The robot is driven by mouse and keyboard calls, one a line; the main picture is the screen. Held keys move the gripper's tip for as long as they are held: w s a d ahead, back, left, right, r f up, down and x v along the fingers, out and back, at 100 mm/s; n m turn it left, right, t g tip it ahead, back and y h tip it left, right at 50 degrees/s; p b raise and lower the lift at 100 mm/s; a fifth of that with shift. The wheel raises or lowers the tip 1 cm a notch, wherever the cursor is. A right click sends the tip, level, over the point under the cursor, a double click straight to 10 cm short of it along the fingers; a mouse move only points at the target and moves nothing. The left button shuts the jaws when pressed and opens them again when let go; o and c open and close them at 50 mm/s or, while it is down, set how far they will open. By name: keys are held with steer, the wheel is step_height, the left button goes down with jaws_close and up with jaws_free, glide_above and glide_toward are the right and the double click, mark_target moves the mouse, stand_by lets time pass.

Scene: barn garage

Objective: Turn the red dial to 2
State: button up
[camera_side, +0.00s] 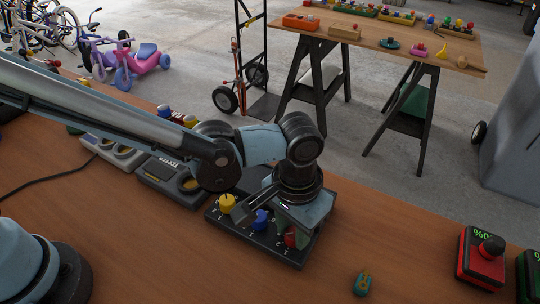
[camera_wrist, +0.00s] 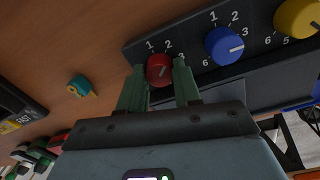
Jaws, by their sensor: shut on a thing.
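The red dial (camera_wrist: 158,69) sits at the end of a dark dial panel (camera_side: 260,250), and it also shows in the side view (camera_side: 291,239). My gripper (camera_wrist: 160,73) has its two green fingers on either side of the red dial, shut on it. The printed 1 and 2 show just above the dial in the wrist view, with a 3 partly hidden by the right finger. I cannot clearly tell which number its mark points at. In the side view, my wrist and fingers partly cover the panel and red dial.
A blue dial (camera_wrist: 224,46) and a yellow dial (camera_wrist: 298,17) share the panel. A small teal object (camera_side: 362,283) lies on the bench nearby. A red box with a black knob (camera_side: 482,258) stands at right. Grey devices (camera_side: 170,178) stand left of the panel.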

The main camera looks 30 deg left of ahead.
mark_target(291, 230)
steer(key=shift+n, duration=0.4)
steer(key=o, duration=0.8)
steer(key=shift+c, duration=0.2)
steer(key=shift+r, duration=0.1)
step_height(291, 230, up, 12)
steer(key=shift+a, duration=0.25)
